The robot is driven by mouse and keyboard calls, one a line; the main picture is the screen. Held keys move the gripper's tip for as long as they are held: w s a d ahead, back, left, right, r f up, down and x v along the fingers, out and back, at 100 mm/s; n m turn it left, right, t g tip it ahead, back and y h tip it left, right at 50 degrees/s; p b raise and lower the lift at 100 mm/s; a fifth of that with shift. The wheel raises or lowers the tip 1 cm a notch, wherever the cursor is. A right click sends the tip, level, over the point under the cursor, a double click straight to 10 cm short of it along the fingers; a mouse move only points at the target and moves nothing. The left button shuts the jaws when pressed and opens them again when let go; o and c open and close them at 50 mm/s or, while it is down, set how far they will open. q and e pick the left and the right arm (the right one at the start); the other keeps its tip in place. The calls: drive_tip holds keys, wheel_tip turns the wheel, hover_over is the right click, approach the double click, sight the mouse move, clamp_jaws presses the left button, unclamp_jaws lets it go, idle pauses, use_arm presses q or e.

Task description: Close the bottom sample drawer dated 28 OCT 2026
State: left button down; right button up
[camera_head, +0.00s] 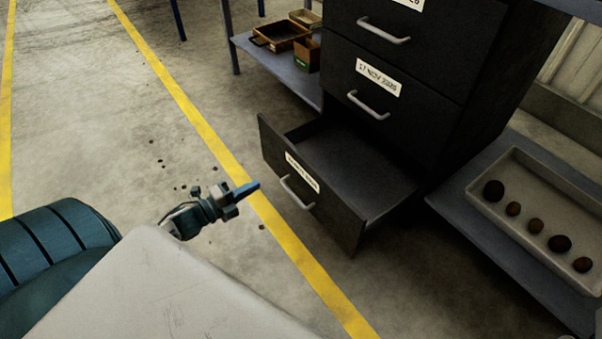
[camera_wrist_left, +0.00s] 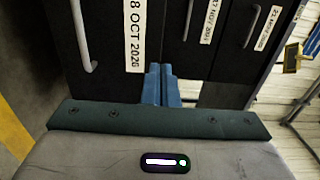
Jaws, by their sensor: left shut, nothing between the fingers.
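The bottom sample drawer (camera_head: 336,222) is pulled out of the dark cabinet and looks empty inside. Its front carries a white label and a pale bar handle (camera_head: 297,191). In the left wrist view the label (camera_wrist_left: 135,35) reads 8 OCT 2026, with its start cut off, and the handle (camera_wrist_left: 83,38) stands at the left. My left gripper (camera_head: 250,187) is shut and empty, its blue fingers pointing at the drawer front from the left. In the left wrist view its fingertips (camera_wrist_left: 161,70) are close to the front beside the label; contact cannot be told. My right gripper is not in view.
Above is a closed drawer (camera_head: 390,100) labelled 17 NOV 2026, and another closed one over it. Wooden boxes (camera_head: 280,34) stand on a shelf behind. The floor left of the drawer is clear.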

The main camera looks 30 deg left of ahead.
use_arm(q)
drive_tip(key=b, duration=0.3)
approach(301, 159)
drive_tip(key=x, duration=0.5)
drive_tip(key=shift+w+d, duration=0.15)
drive_tip(key=shift+w+d+f, duration=0.1)
drive_tip(key=shift+w+d, duration=0.2)
drive_tip(key=shift+w, duration=0.35)
drive_tip(key=shift+w, duration=0.1)
